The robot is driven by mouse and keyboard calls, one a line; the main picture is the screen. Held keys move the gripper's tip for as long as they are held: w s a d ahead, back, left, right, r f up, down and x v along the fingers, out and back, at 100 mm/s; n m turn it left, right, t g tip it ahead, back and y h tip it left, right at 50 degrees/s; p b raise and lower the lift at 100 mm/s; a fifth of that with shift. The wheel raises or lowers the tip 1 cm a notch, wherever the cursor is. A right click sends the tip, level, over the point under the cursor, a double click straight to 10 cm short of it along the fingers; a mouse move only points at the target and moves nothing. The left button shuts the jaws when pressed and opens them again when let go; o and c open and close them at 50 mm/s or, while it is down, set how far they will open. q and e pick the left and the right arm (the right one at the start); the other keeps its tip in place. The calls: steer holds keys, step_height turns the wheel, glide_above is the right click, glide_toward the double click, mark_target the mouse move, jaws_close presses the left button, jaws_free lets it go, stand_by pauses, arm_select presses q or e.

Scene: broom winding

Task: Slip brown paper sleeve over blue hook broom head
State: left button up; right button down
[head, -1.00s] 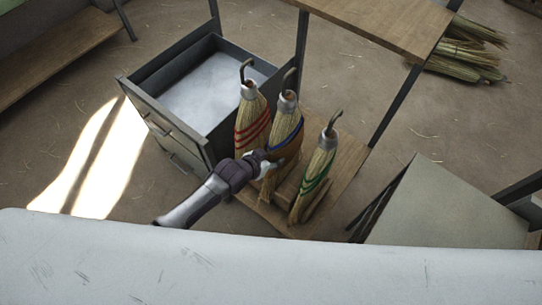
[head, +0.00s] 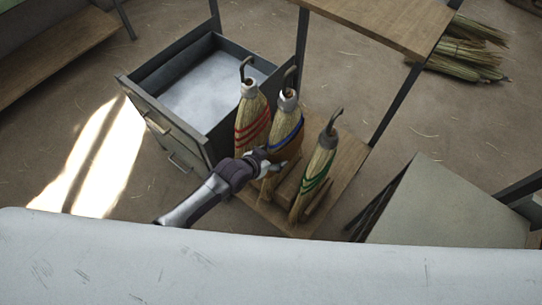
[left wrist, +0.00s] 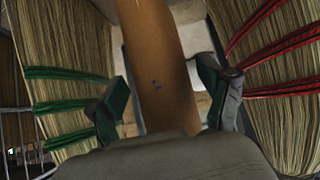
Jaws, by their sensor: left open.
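The blue-banded broom head (head: 289,118) with a dark hook stands in the middle of three on a wooden board. A brown paper sleeve (head: 290,151) is around its lower part, below the blue bands. The sleeve also shows in the left wrist view (left wrist: 153,60), as a smooth brown surface between the fingers. My left gripper (head: 274,168) is at the front of the sleeve, low down. Its fingers (left wrist: 165,100) are open, one on each side of the sleeve, with visible gaps. The sleeve's lower end is hidden by the gripper. My right gripper is not in view.
A red-banded broom head (head: 251,117) stands close on the left, and a green-banded one (head: 319,165) on the right. An open grey drawer (head: 166,116) is at left. A wooden shelf (head: 385,22) overhangs behind. Straw bundles (head: 455,65) lie at back right.

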arm_select(q)
steer(key=v, duration=1.2)
steer(key=s+a+f+n+g+y, duration=0.1)
steer(key=s+a+f, duration=0.25)
steer(key=f, duration=0.45)
steer(key=s+a+f+n+g+y, duration=0.1)
steer(key=s+a+f+y, duration=0.2)
steer(key=f, duration=0.5)
steer(key=s+a+f+n+g, duration=0.1)
steer(key=s+a+f, duration=0.35)
steer(key=f, duration=0.35)
steer(key=s+a+f+g, duration=0.1)
steer(key=s+f, duration=0.2)
steer(key=s, duration=0.5)
steer(key=s+a+f+n+g+y, duration=0.1)
steer(key=s+f, duration=0.3)
steer(key=s, duration=0.4)
steer(key=s+a+f+g+p, duration=0.1)
steer(key=s+f, duration=0.3)
steer(key=s, duration=0.4)
steer(key=shift+a+g+y, duration=0.25)
steer(key=shift+g+y, duration=0.05)
steer(key=shift+g, duration=0.3)
